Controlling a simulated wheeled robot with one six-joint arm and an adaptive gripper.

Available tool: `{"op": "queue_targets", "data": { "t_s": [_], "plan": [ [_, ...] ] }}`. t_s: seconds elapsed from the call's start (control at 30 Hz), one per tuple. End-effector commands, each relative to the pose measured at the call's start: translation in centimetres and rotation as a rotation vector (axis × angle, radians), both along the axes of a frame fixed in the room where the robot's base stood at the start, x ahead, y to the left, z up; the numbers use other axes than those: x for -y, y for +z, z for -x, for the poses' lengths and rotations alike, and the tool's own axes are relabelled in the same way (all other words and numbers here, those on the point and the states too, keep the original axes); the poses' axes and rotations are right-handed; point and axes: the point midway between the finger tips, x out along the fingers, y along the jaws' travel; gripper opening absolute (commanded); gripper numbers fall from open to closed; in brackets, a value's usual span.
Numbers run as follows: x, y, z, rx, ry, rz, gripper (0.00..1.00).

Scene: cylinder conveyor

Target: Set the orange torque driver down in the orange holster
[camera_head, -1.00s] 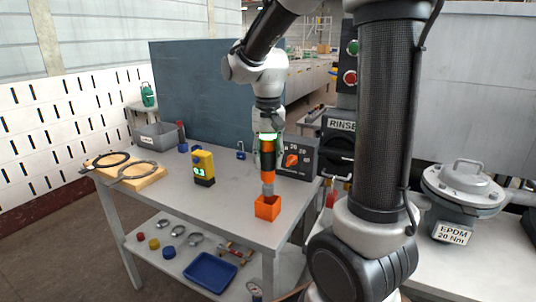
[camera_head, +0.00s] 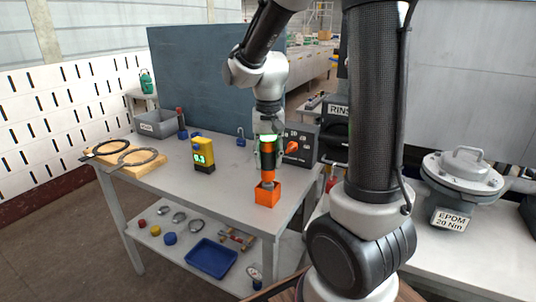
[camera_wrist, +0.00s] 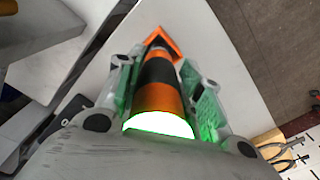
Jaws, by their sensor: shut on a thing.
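The orange and black torque driver (camera_head: 268,158) is upright in my gripper (camera_head: 268,147), with a lit green band at its top. My gripper is shut on its upper body; in the wrist view the fingers (camera_wrist: 160,97) lie on both sides of the driver (camera_wrist: 160,72). The orange holster (camera_head: 267,200) is a square open box at the table's front right corner. The driver's grey lower end is at the holster's mouth and seems to dip inside; its tip is hidden. Part of the holster (camera_wrist: 168,42) shows beyond the driver in the wrist view.
A yellow meter (camera_head: 203,154) stands left on the grey table (camera_head: 225,193). A dark box with an orange knob (camera_head: 299,146) is close behind my gripper on the right. Gasket rings lie on a wooden board (camera_head: 140,172). The table between meter and holster is clear.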

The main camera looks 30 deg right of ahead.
Motion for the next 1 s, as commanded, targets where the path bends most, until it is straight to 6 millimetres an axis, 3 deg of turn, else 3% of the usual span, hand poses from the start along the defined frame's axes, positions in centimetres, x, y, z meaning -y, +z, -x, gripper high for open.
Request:
{"op": "queue_targets", "data": {
  "t_s": [0.47,1.0],
  "plan": [
    [0.0,-0.1,0.0,0.001,0.000,0.000,0.00],
    [0.0,-2.4,0.0,0.000,0.000,0.000,0.00]
  ]
}}
